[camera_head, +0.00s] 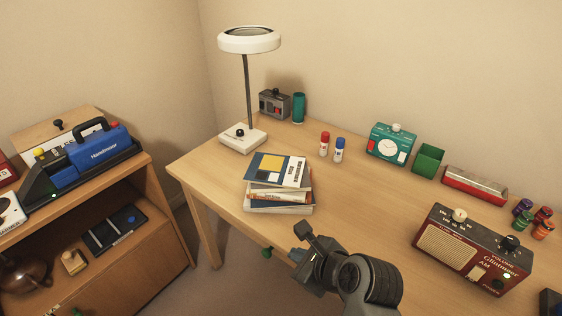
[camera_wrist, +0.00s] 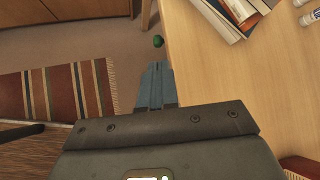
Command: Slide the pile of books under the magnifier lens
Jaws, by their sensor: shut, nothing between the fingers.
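The pile of books (camera_head: 279,184) lies on the desk, several books stacked a little unevenly, with a yellow, white and navy cover on top. Its corner also shows at the top of the wrist view (camera_wrist: 236,14). The magnifier lens (camera_head: 249,39) is a round white head on a dark post above a white base (camera_head: 243,138), behind and left of the pile. My gripper (camera_head: 300,255) is shut and empty, at the desk's front edge, nearer than the pile and apart from it. In the wrist view its blue fingers (camera_wrist: 156,85) are together.
A green knob (camera_wrist: 158,41) sits at the desk's front edge. Red and blue glue sticks (camera_head: 325,144) stand right of the pile. The desk (camera_head: 215,162) is bare left of the pile.

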